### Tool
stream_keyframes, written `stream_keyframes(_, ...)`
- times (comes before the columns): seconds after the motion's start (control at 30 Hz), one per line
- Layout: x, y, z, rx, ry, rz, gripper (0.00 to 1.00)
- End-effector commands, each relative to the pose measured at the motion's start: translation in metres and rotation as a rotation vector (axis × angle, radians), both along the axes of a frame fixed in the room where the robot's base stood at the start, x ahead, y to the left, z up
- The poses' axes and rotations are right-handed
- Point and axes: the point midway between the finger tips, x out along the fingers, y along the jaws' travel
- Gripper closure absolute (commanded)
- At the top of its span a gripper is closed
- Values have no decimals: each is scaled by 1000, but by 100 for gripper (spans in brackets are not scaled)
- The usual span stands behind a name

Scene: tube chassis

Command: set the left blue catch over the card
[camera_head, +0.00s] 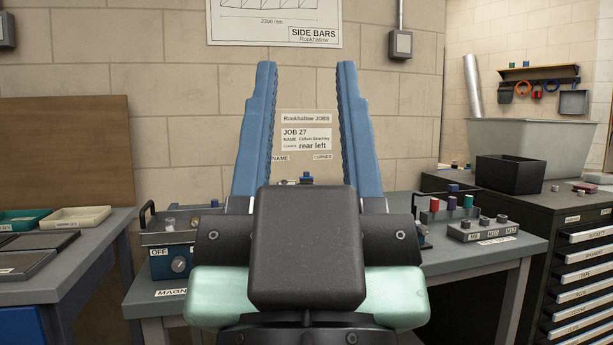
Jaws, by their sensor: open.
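A white card (305,139) reading "JOB 27" and "rear left" shows on a tan jobs board (306,119) against the wall, between my fingers. My gripper (306,66) is open and empty, its two blue fingers pointing up and framing the card in the picture. The fingers may cover the board's sides, and my wrist covers the area below. I cannot make out the left blue catch; it may be hidden behind the left finger. A small blue piece (306,178) shows just above my wrist; I cannot tell what it is.
A grey bench (480,262) stands ahead, with a box marked OFF (178,262) at left and a block of several coloured pegs (447,212) at right. A drawer cabinet (574,215) with bins stands right, a tray table (100,238) left. A brown panel leans behind.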

Motion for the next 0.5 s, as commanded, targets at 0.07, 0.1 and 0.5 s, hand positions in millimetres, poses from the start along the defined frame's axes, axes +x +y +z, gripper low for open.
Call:
stream_keyframes(0.07, 0, 0, 1, 0, -1, 0, 70)
stream_keyframes(0.1, 0, 0, 3, 0, -1, 0, 77)
stream_keyframes(0.5, 0, 0, 93, 0, -1, 0, 100)
